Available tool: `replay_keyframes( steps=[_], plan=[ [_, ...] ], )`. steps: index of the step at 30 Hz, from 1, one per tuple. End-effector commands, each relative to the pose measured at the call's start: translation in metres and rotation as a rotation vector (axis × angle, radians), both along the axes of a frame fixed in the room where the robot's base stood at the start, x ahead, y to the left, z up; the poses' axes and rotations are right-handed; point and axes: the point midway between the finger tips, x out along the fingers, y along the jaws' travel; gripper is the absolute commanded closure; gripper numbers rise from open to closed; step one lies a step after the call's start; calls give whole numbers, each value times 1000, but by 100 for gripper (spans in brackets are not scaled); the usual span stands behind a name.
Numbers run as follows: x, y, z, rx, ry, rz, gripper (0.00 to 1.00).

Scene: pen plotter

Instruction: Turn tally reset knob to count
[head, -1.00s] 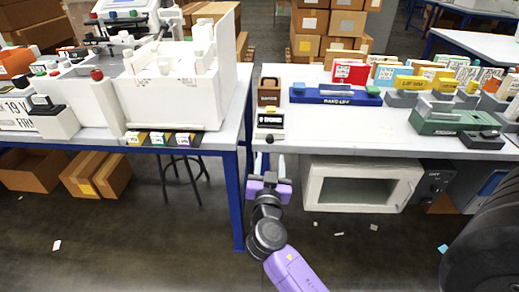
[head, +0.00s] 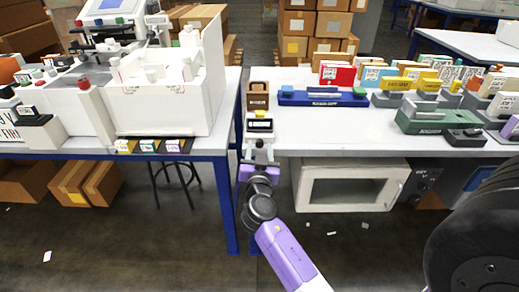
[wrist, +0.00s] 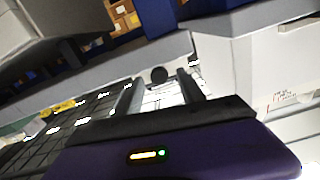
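A small tally unit (head: 260,125) with a pale front and a dark display band stands at the left front corner of the right table. Its markings are too small to read. My gripper (head: 258,150) is just in front of and below it, at the table edge. In the wrist view my gripper (wrist: 160,92) has its two fingers apart with a gap between them. A dark round knob (wrist: 158,75) shows at that gap, near the fingertips. I cannot tell whether the fingers touch it, nor which setting it points to.
A brown wooden block (head: 257,101) stands behind the tally unit. A blue tray (head: 322,98) lies to its right. A narrow gap separates the tables.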

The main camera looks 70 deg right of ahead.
Motion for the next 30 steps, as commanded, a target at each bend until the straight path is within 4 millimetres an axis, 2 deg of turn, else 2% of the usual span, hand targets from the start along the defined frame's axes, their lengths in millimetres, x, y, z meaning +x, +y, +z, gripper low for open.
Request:
replay_keyframes(
  steps=[1, 7, 14, 24, 30],
  plan=[
    [0, 0, 0, 0, 0, 0, 62],
    [0, 0, 0, 0, 0, 0, 100],
    [0, 1, -1, -10, 24, 0, 100],
    [1, 1, -1, -92, 223, 1, 100],
    [1, 1, 0, -102, 247, 1, 100]
  ],
)
